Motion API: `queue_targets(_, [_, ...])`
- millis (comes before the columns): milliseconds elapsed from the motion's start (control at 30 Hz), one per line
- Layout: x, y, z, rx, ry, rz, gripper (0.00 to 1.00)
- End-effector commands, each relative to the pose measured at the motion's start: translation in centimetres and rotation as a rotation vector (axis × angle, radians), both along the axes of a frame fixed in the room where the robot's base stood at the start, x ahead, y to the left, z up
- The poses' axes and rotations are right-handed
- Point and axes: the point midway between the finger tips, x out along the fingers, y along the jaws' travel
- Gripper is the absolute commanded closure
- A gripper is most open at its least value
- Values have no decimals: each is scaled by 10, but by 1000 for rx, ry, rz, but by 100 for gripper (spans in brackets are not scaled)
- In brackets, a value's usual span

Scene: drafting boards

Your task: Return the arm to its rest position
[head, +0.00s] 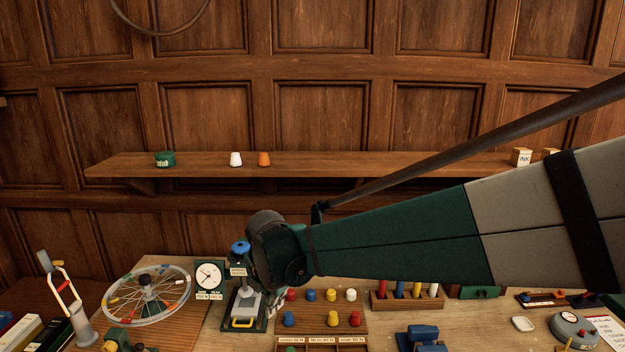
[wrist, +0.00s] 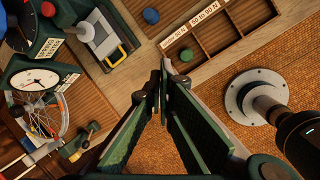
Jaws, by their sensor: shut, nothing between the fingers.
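My arm reaches in from the right in the head view, over the bench. A green knob (wrist: 187,82) lies in the tray's near-left compartment, clear of my fingers.
Several coloured knobs (head: 333,318) stand on a wooden rack behind the tray. A spoked wheel (head: 148,296) and a dial gauge (head: 209,276) are left of the tester. A wall shelf (head: 330,163) runs behind my arm. Blue blocks (head: 421,336) sit at front right.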

Motion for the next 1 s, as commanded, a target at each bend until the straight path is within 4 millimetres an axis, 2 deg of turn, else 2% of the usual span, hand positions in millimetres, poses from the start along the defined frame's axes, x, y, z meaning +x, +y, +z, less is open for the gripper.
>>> queue_targets(33, [-4,-14,6,19,-4,-54,100])
queue_targets(100, [-9,-28,12,46,-9,-131,100])
queue_targets(500, [-46,-109,43,213,-36,-568,100])
queue_targets(1000, [-104,-197,62,445,-65,-1105,100])
